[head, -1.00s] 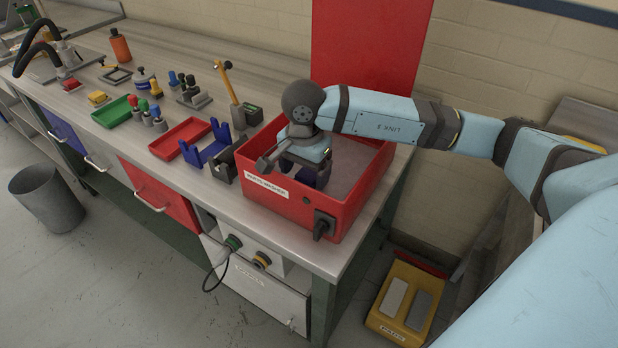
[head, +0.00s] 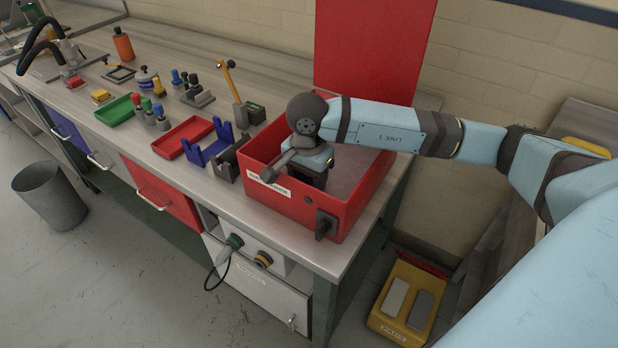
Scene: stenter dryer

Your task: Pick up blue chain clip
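My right gripper (head: 314,178) points down inside the red box on the bench, at its left part. Its wrist and body hide most of the fingers and whatever lies under them, so I cannot see if it is open or shut. I cannot make out a blue chain clip for certain in the head view; it may be hidden under the gripper. A blue bracket-like piece (head: 208,150) with two upright ends stands on the bench left of the box. My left gripper is not in view.
The red box (head: 340,205) has a raised red lid (head: 370,50) behind it. Left of it are a dark grey block (head: 228,162), a red tray (head: 183,138), a yellow-handled tool (head: 229,82) and a green tray (head: 118,110). The bench's front strip is clear.

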